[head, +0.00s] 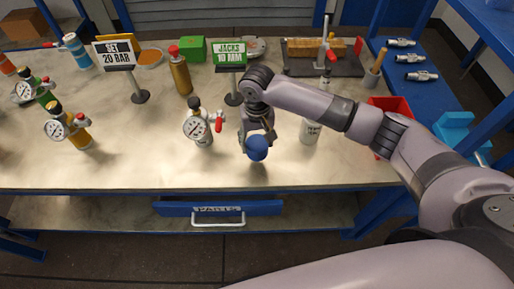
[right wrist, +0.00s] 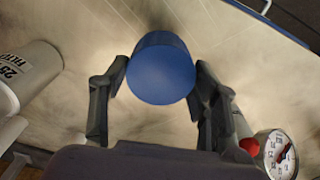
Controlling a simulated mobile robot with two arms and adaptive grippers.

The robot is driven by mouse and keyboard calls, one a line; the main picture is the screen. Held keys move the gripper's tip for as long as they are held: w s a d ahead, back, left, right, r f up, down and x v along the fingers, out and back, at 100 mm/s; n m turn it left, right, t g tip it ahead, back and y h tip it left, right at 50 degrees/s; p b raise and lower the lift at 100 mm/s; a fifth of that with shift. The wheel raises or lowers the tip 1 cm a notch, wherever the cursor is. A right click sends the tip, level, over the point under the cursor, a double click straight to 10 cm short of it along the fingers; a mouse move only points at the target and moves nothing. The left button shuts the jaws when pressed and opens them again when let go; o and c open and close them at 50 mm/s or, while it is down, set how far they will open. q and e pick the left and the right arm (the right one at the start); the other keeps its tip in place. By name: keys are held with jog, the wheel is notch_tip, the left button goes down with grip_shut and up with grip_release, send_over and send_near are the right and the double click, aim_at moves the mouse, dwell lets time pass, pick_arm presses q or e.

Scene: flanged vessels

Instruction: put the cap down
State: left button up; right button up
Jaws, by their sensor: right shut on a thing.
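The blue cap (head: 257,147) is round and sits in my right gripper (head: 258,138) over the front middle of the bench. In the right wrist view the cap (right wrist: 161,72) lies between both fingertips of the right gripper (right wrist: 162,80), which touch its sides. The gripper is shut on it. The cap looks held above the bench top (head: 330,165), but the exact gap is hard to tell. My left gripper is not in view.
A vessel with gauge and red handle (head: 201,125) stands just left of the gripper. A white canister (head: 310,131) stands just right. A red bin (head: 391,112) is further right. The drawer (head: 218,209) below is partly open.

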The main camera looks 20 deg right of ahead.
aim_at(257, 150)
jog(key=shift+f, duration=2.3)
jog(key=shift+f, duration=0.35)
jog(key=o, duration=1.3)
jog(key=shift+o, duration=0.2)
notch_tip(257, 150, up, 13)
jog(key=shift+f+b, duration=0.1)
jog(key=shift+b, duration=0.2)
